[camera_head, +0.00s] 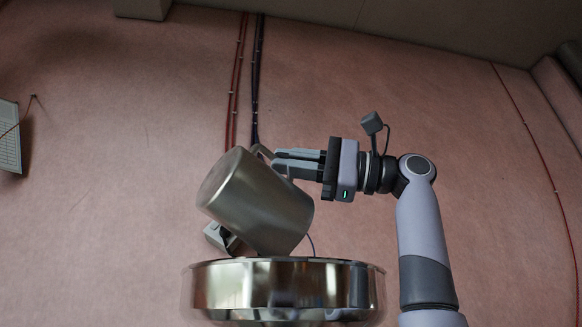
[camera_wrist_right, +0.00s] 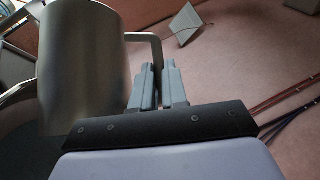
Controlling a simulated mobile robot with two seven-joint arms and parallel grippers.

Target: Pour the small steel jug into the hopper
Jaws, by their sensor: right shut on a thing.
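The small steel jug (camera_head: 258,203) is in the air above the hopper, strongly tilted. Its base points up and left, and its mouth end points down and right. The hopper (camera_head: 285,285) is a shiny steel bowl at the bottom of the head view. My right gripper (camera_head: 285,163) is shut on the jug's handle. In the right wrist view the jug (camera_wrist_right: 80,65) stands to the left of my right gripper (camera_wrist_right: 157,75), with the handle reaching between the fingers. The jug's inside and any stream are hidden. My left gripper is not in view.
A small grey box-shaped part (camera_head: 219,238) shows behind the jug, above the hopper's left rim. Red and dark cables (camera_head: 240,80) run down the pink wall behind. A white panel (camera_head: 10,136) hangs at far left. The space left of the jug looks clear.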

